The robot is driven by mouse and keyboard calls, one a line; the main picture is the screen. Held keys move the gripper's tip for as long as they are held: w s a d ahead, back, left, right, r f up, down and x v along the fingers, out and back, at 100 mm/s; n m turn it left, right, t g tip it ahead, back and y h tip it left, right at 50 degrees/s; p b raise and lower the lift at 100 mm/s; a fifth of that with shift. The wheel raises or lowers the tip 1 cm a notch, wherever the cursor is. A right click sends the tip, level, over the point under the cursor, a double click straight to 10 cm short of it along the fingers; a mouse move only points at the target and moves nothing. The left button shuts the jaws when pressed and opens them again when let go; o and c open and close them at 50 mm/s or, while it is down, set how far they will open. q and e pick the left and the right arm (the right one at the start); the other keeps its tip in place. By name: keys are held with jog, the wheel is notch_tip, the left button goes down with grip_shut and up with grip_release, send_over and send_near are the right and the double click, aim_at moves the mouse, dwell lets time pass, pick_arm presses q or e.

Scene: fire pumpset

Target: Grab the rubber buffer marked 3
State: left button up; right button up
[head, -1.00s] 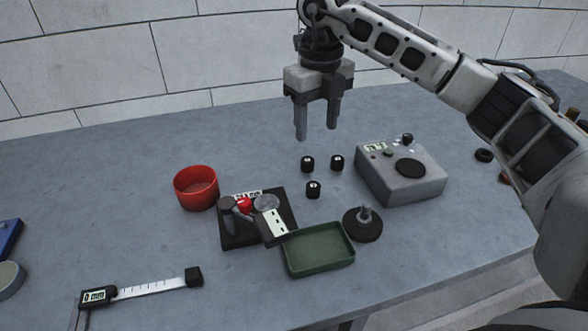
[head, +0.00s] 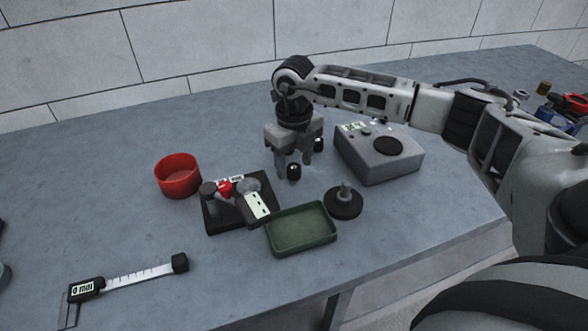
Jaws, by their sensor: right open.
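Three small black rubber buffers stood together on the table; two show now. The back-left one is hidden behind the gripper. White marks on their tops are too small to read. My right gripper (head: 294,165) points down, low over the table at the hidden buffer's spot, its two fingers apart. I cannot tell whether that buffer is between the fingers. My left gripper is not in view.
A grey device (head: 378,165) stands close right of the buffers. A green tray (head: 303,246), a black disc with a stem (head: 343,206) and a black gauge stand (head: 222,222) lie in front. A red bowl (head: 177,180) and a caliper (head: 130,277) are left.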

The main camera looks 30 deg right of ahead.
jog(key=shift+f, duration=0.7)
jog(key=c, duration=1)
jog(key=shift+c, duration=0.2)
jog(key=shift+r, duration=0.2)
